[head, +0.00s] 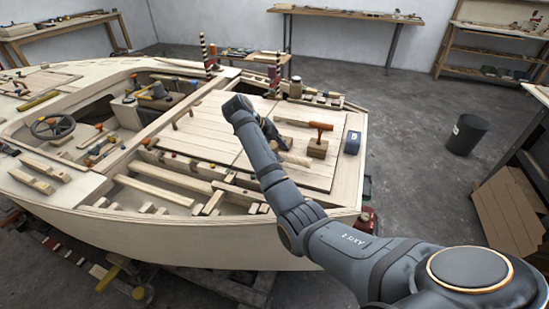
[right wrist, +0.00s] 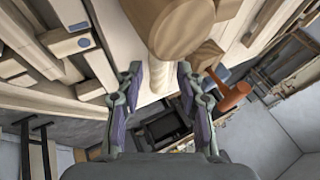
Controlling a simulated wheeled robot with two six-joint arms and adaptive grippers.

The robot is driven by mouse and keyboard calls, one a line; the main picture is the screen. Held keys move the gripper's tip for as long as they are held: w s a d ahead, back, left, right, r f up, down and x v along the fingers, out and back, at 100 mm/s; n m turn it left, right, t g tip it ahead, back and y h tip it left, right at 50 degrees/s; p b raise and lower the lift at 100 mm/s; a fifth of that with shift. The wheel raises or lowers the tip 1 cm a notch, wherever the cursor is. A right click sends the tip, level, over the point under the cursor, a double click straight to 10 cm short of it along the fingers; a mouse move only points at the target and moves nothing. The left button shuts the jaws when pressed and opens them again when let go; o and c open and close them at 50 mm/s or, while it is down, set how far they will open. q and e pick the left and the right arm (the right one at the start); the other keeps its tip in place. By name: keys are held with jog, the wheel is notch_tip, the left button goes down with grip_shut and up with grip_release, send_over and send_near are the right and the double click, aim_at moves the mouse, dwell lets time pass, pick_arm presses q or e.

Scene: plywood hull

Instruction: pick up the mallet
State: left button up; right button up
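The wooden mallet shows large in the right wrist view, its round head (right wrist: 178,28) at the top and its pale handle (right wrist: 159,76) running down between the fingers. In the head view a pale wooden part of the mallet (head: 296,159) shows beside my right gripper (head: 279,141), low over the deck; the arm hides the rest. In the right wrist view my right gripper (right wrist: 159,78) is open, one finger on each side of the handle, with small gaps. I cannot tell whether it touches the handle. My left gripper is not in view.
A blue box (head: 352,143) stands farther right, and a jar (head: 296,88) behind.

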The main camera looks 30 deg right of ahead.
aim_at(288, 157)
jog(key=shift+x, duration=0.8)
jog(key=shift+d, duration=0.15)
jog(key=shift+s+d+f, duration=0.15)
jog(key=shift+s+f, duration=0.05)
jog(key=shift+f, duration=0.05)
jog(key=p+x, duration=0.1)
jog(key=x, duration=0.3)
jog(key=shift+s+d, duration=0.1)
jog(key=shift+s, duration=0.05)
jog(key=shift+c, duration=0.8)
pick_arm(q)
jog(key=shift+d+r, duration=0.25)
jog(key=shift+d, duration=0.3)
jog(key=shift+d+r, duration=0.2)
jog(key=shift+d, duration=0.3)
pick_arm(e)
grip_shut()
